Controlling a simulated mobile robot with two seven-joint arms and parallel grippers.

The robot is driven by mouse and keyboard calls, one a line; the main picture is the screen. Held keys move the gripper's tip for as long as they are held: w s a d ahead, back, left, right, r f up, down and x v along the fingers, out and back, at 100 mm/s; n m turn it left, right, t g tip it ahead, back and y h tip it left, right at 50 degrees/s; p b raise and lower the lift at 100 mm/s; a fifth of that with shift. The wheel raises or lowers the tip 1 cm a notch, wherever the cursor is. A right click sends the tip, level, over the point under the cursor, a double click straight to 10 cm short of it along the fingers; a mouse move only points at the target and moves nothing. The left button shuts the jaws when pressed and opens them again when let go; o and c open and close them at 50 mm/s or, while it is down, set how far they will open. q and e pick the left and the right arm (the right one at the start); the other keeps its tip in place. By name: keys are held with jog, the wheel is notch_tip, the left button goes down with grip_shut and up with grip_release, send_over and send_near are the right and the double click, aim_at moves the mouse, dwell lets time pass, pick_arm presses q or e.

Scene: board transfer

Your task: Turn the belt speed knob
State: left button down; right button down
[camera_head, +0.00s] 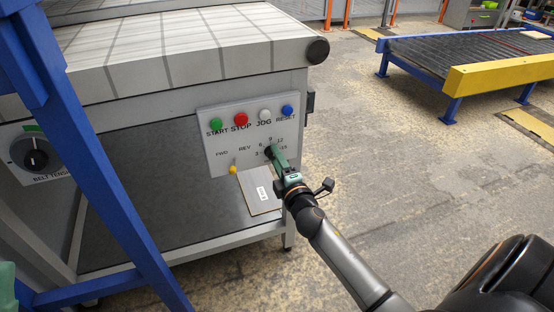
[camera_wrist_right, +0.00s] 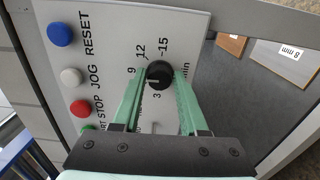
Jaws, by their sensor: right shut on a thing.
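The belt speed knob is a small black knob (camera_wrist_right: 159,74) on a light grey control panel (camera_head: 211,150) with a number scale around it. My right gripper (camera_head: 275,155), with green fingers, reaches the knob from the front right. In the right wrist view its fingers (camera_wrist_right: 160,85) are on both sides of the knob and shut on it. In the head view the fingers partly cover the knob and scale. My left gripper is not clearly in view; only a bit of green shows at the lower left edge.
Above the knob are green (camera_head: 215,125), red (camera_head: 240,120), white (camera_head: 265,115) and blue (camera_head: 287,110) buttons. Open floor lies to the right.

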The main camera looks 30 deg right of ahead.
dwell(0.5)
jog(key=shift+c, duration=2.2)
grip_release()
jog(key=v, duration=1.2)
jog(key=shift+s+p, duration=0.25)
jog(key=shift+p, duration=0.1)
jog(key=shift+a, duration=0.1)
